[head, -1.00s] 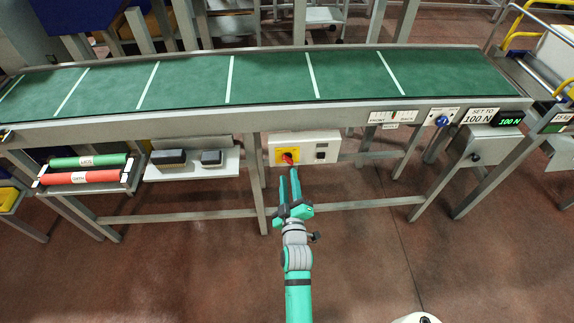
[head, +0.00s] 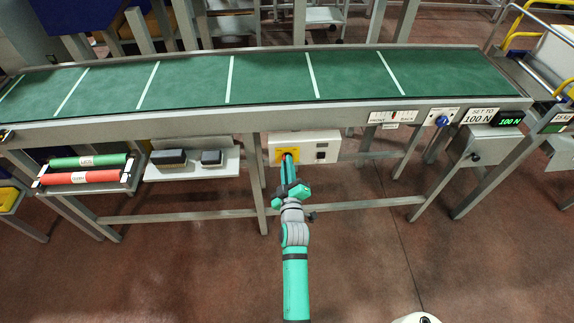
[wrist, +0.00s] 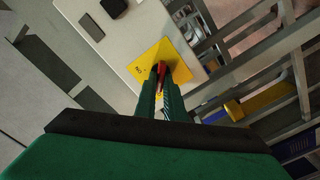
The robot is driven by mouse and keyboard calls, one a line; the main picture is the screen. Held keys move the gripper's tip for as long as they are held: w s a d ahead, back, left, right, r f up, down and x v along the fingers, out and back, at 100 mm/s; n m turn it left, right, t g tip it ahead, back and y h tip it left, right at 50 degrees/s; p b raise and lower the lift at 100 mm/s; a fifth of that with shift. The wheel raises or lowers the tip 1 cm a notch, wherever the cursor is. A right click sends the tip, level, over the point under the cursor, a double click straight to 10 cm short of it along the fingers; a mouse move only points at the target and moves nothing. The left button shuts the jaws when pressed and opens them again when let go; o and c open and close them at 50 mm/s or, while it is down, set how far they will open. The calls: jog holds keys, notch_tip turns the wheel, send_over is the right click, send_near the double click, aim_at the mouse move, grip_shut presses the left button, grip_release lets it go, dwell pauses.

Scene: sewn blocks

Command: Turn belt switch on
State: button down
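The belt switch is a red knob (wrist: 161,69) on a yellow plate (wrist: 145,62), set in a white control box (head: 322,147) under the conveyor's front rail. In the head view my fingers cover most of the knob. My gripper (head: 288,157) reaches up to the plate from below. In the wrist view the fingers (wrist: 160,90) lie on both sides of the knob, close against it, with red showing between them. The knob's exact angle is hard to read. The green belt (head: 270,78) runs above the box.
A shelf with dark blocks (head: 168,158) and a tray with green and red rollers (head: 78,178) hang left of the box. A blue knob (head: 442,120) and a 100 N display (head: 508,119) sit to the right. Steel legs and a lower crossbar (head: 370,204) stand near my arm.

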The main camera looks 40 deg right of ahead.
jog(key=shift+m, duration=0.3)
jog(key=shift+s+d+m, duration=0.1)
jog(key=shift+m, duration=2.75)
jog(key=shift+s+d+m, duration=0.1)
jog(key=shift+d+m, duration=0.05)
jog(key=shift+m, duration=2.75)
jog(key=shift+s+d+m, duration=0.1)
jog(key=shift+m, duration=2.75)
jog(key=c, duration=1.8)
grip_release()
jog(key=shift+c, duration=0.2)
